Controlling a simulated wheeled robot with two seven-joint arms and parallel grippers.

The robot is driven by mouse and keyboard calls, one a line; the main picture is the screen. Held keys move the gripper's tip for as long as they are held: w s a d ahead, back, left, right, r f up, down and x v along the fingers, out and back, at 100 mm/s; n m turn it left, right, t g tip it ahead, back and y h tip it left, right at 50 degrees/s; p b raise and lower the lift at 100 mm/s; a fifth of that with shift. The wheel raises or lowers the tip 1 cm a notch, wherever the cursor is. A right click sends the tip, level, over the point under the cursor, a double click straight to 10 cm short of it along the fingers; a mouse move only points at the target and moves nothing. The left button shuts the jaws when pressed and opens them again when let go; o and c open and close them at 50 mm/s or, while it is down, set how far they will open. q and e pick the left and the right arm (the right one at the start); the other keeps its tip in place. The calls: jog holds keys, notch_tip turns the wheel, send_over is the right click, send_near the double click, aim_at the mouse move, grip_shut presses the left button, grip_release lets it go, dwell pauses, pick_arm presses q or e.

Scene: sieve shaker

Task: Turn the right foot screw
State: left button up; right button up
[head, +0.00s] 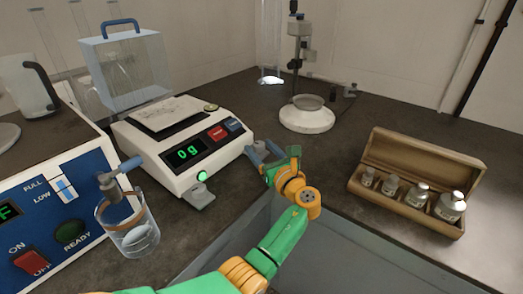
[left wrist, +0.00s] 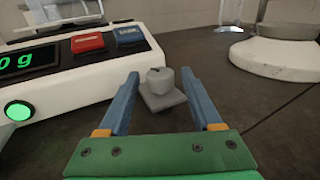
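The white balance (head: 180,145) has a green "0 g" display and stands left of centre. Its right foot screw, a grey knob on a flat foot (left wrist: 160,88), shows in the left wrist view at the balance's right front corner. In the head view it is mostly hidden by my left gripper (head: 268,152). That gripper is open; in the left wrist view its blue fingers (left wrist: 165,108) are apart, with the knob between and just beyond their tips. I see no clear contact. Another grey foot (head: 198,197) shows at the balance's front. My right gripper is not in view.
A blue-fronted device (head: 60,200) and a glass beaker (head: 130,235) stand left. A clear draft cover (head: 125,70) stands behind the balance. A white round stand base (head: 307,119) is at the back. An open wooden weight box (head: 400,155) lies right.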

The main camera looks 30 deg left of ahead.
pick_arm(q)
jog(key=v, duration=0.7)
jog(key=shift+d, duration=0.1)
dwell(0.4)
